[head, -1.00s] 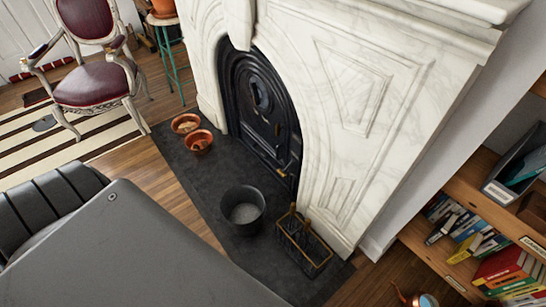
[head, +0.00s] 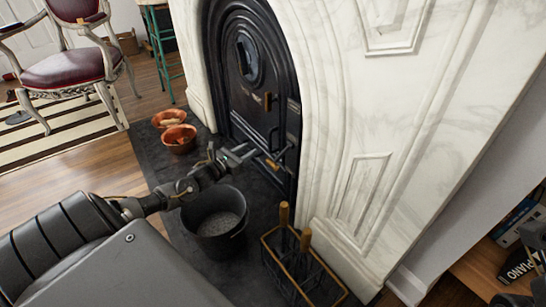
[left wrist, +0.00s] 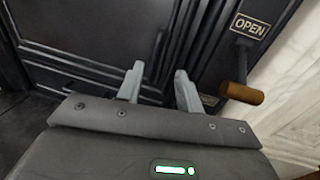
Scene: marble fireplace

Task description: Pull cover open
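The black fireplace cover (head: 283,75) is set in the marble arch and looks closed. A wooden-grip handle (head: 272,164) is low on it. My left gripper (head: 240,153) is in front of the lower cover, just left of this handle in the head view. In the left wrist view, the gripper's two fingers (left wrist: 159,88) are apart, with nothing seen between them. The wooden handle grip (left wrist: 242,93) is right of the fingers, outside them, below an OPEN plate (left wrist: 250,26). Dark cover panels (left wrist: 85,35) lie beyond the fingers.
A black bucket (head: 216,222) stands below my left arm on the dark hearth (head: 180,187). A wire basket with wooden grips (head: 290,262) is to its right. Copper bowls (head: 178,138) sit behind, left of the cover. Marble (head: 345,130) borders the cover on the right.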

